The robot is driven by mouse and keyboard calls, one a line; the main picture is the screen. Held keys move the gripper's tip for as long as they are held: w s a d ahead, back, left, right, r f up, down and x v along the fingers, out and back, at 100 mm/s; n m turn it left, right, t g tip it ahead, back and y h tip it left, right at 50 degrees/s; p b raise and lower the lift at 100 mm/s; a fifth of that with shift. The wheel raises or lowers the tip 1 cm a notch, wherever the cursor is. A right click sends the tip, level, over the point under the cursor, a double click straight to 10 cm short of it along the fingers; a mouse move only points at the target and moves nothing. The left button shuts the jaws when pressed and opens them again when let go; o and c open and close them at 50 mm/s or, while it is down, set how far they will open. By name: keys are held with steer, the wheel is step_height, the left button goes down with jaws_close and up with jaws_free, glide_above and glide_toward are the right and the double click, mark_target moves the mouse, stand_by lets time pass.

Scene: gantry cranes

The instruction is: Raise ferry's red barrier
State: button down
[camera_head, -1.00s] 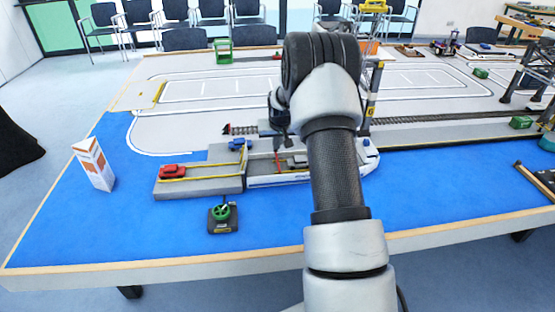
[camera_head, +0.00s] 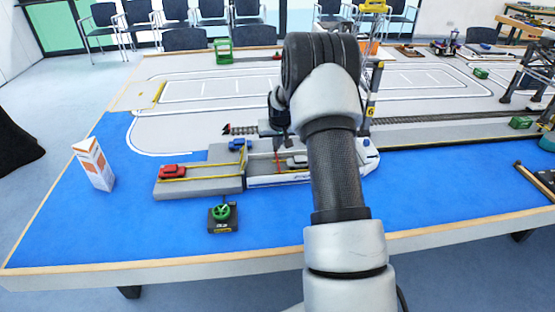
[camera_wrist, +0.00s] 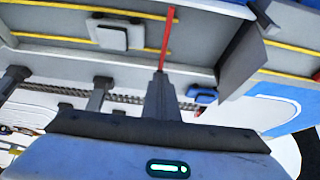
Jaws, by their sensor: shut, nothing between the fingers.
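The ferry (camera_head: 330,175) is a white-and-blue boat with a grey deck, lying against the grey dock. Its red barrier (camera_head: 278,157) is a thin red bar at the ferry's dock-side end. It also shows in the wrist view (camera_wrist: 168,38), running from the fingers toward the upper edge. My gripper (camera_head: 281,137) points down over the far end of the barrier. In the wrist view my gripper (camera_wrist: 161,82) is shut, its tips close to the bar's near end. I cannot tell whether they touch. A grey car (camera_head: 297,161) stands on the deck. My arm hides part of the ferry.
The dock (camera_head: 200,185) carries a red car (camera_head: 172,171) and a blue car (camera_head: 238,145). A control box with a green wheel (camera_head: 221,213) stands in front. A white-and-orange carton (camera_head: 94,165) stands at left. The blue surface around them is mostly clear.

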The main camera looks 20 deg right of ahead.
stand_by(0.6)
steer(key=shift+w+d, duration=0.15)
steer(key=shift+w, duration=0.4)
steer(key=shift+w+d, duration=0.15)
steer(key=shift+w, duration=0.4)
steer(key=shift+w+d+f+b, duration=0.15)
steer(key=shift+w+f+b, duration=0.3)
steer(key=shift+w, duration=0.15)
steer(key=shift+w+d+f+b, duration=0.15)
steer(key=shift+w+f+b, duration=0.2)
steer(key=shift+w, duration=0.2)
step_height(320, 180, up, 10)
steer(key=w+p, duration=0.2)
steer(key=p, duration=0.3)
steer(key=shift+w+d, duration=0.4)
steer(key=shift+d, duration=0.05)
